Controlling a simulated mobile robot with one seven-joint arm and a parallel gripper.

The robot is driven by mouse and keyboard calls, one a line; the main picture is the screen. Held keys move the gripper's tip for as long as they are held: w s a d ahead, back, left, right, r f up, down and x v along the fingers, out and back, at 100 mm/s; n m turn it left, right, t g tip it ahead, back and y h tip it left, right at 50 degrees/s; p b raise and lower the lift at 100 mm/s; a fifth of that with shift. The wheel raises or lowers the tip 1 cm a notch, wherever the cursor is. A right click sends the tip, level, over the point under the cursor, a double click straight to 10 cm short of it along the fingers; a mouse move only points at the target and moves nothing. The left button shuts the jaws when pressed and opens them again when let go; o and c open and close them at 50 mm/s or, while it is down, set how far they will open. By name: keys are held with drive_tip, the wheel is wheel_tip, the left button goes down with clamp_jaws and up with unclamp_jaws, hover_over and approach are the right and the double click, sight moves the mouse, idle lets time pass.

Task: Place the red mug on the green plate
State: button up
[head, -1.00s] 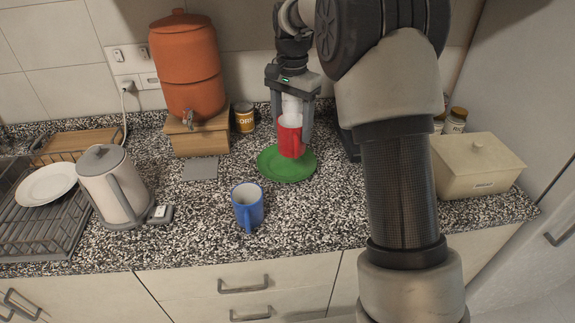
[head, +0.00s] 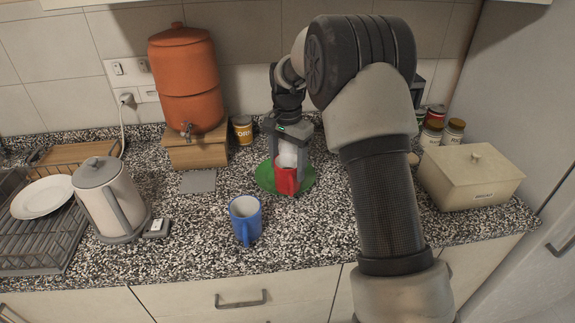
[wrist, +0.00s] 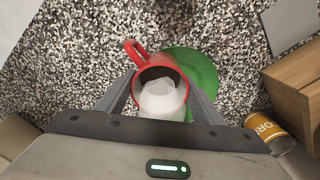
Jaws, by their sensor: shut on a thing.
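The red mug (head: 287,183) is upright between the fingers of my gripper (head: 289,168), which is shut on it. In the head view it covers the middle and front of the green plate (head: 264,178). In the wrist view, the mug (wrist: 136,52) overlaps one side of the plate (wrist: 205,68), with its handle pointing away from the plate. A whitish shape (wrist: 160,100) shows at the mug's mouth between the fingers; I cannot tell what it is. Whether the mug's base touches the plate is hidden.
A blue mug (head: 246,218) stands in front left of the plate. An orange dispenser (head: 187,80) on a wooden box, a can (head: 243,129) and a kettle (head: 108,200) are to the left. A cream box (head: 472,178) and jars stand right.

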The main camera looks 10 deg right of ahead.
drive_tip(key=shift+f, duration=0.15)
drive_tip(key=o, duration=1.4)
